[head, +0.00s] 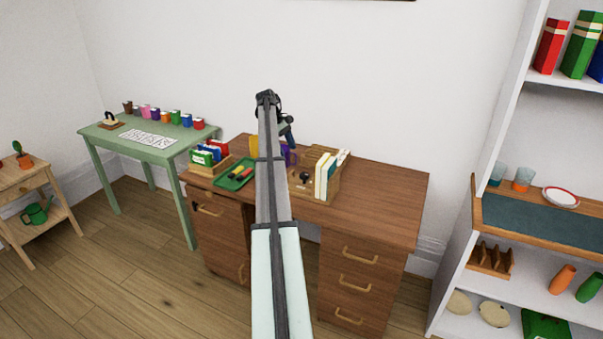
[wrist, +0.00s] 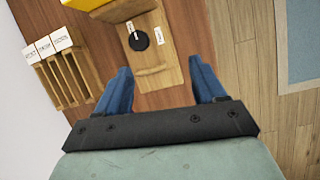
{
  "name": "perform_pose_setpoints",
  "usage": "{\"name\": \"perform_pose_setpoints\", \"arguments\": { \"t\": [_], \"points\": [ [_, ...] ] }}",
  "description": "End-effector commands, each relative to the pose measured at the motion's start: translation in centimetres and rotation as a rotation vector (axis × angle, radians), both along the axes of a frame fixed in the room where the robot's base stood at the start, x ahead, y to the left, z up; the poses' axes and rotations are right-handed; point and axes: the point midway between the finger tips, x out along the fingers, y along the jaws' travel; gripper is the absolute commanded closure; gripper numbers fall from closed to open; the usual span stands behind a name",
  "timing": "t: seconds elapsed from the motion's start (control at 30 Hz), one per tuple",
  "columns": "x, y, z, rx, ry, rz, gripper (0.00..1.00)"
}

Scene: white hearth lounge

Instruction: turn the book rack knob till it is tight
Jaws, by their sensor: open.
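The book rack (head: 327,198) is a wooden stand on the brown desk, with white and yellow-edged books in it. A dark round knob (head: 304,177) shows at its front left. In the wrist view the black knob (wrist: 138,41) lies on a wooden board (wrist: 157,78), with a small white mark at its edge. My gripper (wrist: 162,78) is open and empty. Its blue fingers are wide apart, and the knob appears beyond them, left of the middle of the gap, not between them. In the head view my arm hides most of the gripper.
On the desk (head: 385,200), left of my arm, are a green tray (head: 234,177) with coloured items and a holder of coloured books (head: 208,154). Slotted wood with white labelled pieces (wrist: 60,78) shows left in the wrist view. The desk's right end is clear.

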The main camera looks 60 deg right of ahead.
Motion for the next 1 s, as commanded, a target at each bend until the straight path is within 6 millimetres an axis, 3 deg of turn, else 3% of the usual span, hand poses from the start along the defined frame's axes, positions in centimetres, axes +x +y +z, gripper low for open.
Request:
{"name": "perform_pose_setpoints", "arguments": {
  "t": [0.43,0.67,1.0],
  "points": [
    [-0.2,-2.0,0.0,0.050,0.038,0.529,0.30],
    [-0.3,-2.1,-0.5,0.077,0.045,0.600,0.30],
    [-2.0,-2.9,-5.0,0.078,0.046,0.598,0.30]
  ]
}}
